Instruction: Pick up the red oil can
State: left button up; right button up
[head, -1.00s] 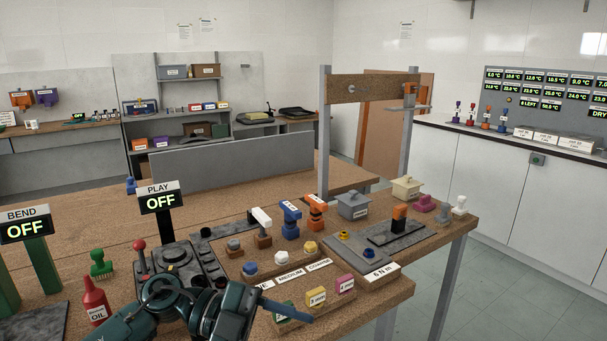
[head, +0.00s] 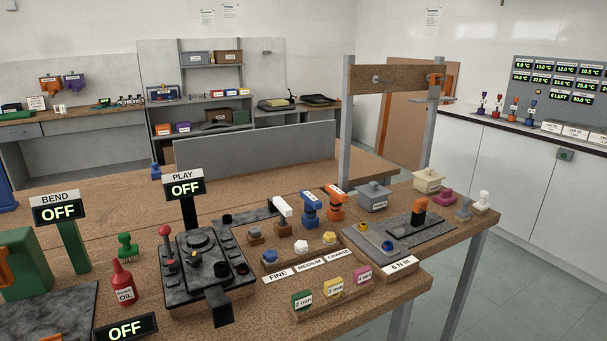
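The red oil can (head: 123,283) stands upright on the brown workbench, in the lower left of the head view. It has a narrow pointed spout and a white label reading OIL. Nothing touches it, and it shows in full. Neither of my grippers is in view.
A dark fixture with a red-knobbed lever (head: 166,232) stands close right of the can. A green-handled brush (head: 126,246) is just behind it. A grey slab (head: 50,312) lies to its left, and an OFF display (head: 126,328) is in front.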

aim_at(123, 282)
jog(key=u, duration=1.25)
